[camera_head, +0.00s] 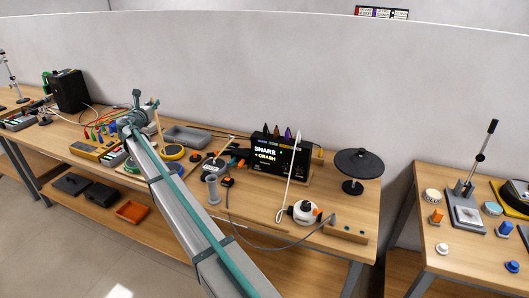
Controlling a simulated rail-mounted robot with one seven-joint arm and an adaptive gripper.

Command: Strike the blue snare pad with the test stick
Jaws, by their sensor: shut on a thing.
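My gripper (150,106) is at the far end of my arm, above the left part of the workbench. It is small in view and seems shut on the pale test stick (158,125), which points down beside it. A round pad with a yellow rim (173,152) lies just right of the arm. A green-rimmed round pad (130,167) is partly hidden behind the arm. I cannot tell whether the stick's lower end touches anything.
A black box reading "SNARE + CRASH" (277,155) stands at the back. A black cymbal-like disc on a stand (358,163) is at the right. A grey tray (187,136), a grey spool-like post (213,190) and a white device with a cable (304,211) are also on the bench (335,205).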

